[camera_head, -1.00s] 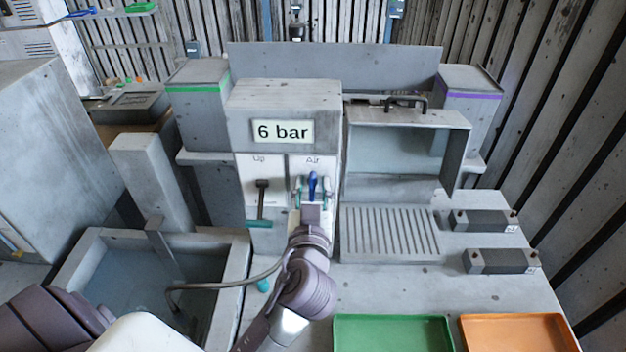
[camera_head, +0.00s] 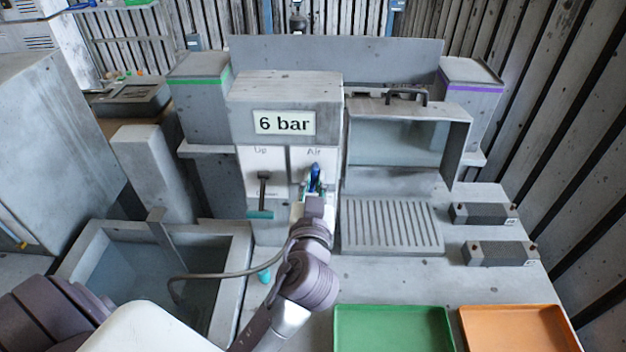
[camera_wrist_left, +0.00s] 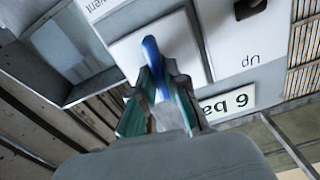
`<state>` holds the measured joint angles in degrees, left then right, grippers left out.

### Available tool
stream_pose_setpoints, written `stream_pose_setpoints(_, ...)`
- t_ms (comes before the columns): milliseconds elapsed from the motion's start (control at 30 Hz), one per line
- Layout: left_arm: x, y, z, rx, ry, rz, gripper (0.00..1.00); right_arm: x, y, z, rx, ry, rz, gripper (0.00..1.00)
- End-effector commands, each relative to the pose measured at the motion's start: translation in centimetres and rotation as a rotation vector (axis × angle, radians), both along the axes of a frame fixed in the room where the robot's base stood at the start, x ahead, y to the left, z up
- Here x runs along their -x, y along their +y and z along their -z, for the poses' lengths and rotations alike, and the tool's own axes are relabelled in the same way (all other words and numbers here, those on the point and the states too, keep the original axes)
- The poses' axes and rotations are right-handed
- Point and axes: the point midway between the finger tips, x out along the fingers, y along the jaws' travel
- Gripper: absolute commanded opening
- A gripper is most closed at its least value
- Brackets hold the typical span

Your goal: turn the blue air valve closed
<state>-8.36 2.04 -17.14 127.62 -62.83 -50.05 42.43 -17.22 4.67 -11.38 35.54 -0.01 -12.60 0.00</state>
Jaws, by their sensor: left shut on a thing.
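The blue air valve (camera_head: 315,177) is an upright blue handle on the white panel marked "Air", under the "6 bar" sign (camera_head: 284,123). My left gripper (camera_head: 313,190) reaches up to it from below and is shut on the handle. In the left wrist view the blue handle (camera_wrist_left: 152,60) stands between the two teal-padded fingers (camera_wrist_left: 158,85), its upper end sticking out past the tips. The handle's lower part is hidden by my fingers. My right gripper is not in view.
A grey basin (camera_head: 240,245) stands at left. A slatted grate (camera_head: 390,227) and open box (camera_head: 395,140) are at right. Green (camera_head: 390,310) and orange (camera_head: 510,312) trays lie in front.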

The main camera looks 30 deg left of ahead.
Motion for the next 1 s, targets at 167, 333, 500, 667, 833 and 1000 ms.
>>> stream_pose_setpoints(167, 0.0, 0.0, -0.1, -0.120, 0.058, -0.002, 0.00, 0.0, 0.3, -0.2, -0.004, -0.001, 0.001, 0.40)
stream_pose_setpoints(333, -0.1, -0.1, -0.1, -0.264, 0.129, -0.001, 0.00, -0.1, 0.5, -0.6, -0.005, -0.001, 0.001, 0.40)
stream_pose_setpoints(500, -0.1, -0.2, -0.1, -0.412, 0.198, -0.001, 0.00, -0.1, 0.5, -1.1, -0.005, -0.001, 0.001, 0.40)
stream_pose_setpoints(667, -0.2, -0.3, -0.1, -0.548, 0.263, -0.002, 0.00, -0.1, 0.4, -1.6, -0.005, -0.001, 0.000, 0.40)
stream_pose_setpoints(833, -0.2, -0.3, 0.0, -0.694, 0.334, -0.002, 0.00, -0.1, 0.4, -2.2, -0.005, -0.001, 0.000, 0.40)
stream_pose_setpoints(1000, -0.2, -0.4, 0.1, -0.840, 0.405, -0.002, 0.00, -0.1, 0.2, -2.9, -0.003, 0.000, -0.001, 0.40)
